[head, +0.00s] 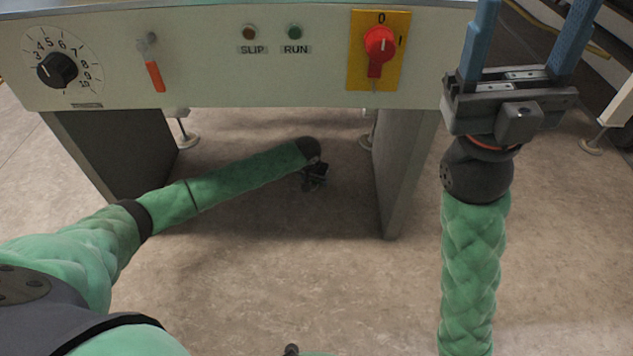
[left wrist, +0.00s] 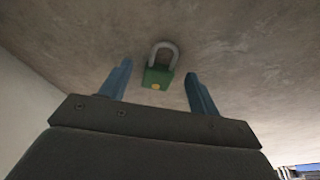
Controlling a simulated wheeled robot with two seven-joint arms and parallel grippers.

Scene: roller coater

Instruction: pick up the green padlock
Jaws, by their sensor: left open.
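The green padlock (left wrist: 157,77) with a grey shackle and a small yellow spot shows in the left wrist view, against a mottled floor-like surface. It appears beyond and between the fingertips of my open left gripper (left wrist: 160,68), with no visible contact. In the head view my left arm reaches under the machine, and only a dark part of the left gripper (head: 315,178) shows there. I cannot see the padlock in the head view. My right gripper (head: 528,30) is at the upper right with its blue fingers wide apart and nothing between them; its tips are cut off.
The machine's front panel (head: 210,65) spans above my left arm, with a dial, lamps and a red switch. Its side leg panels (head: 405,170) stand left and right of the arm. The floor (head: 330,270) in front is clear.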

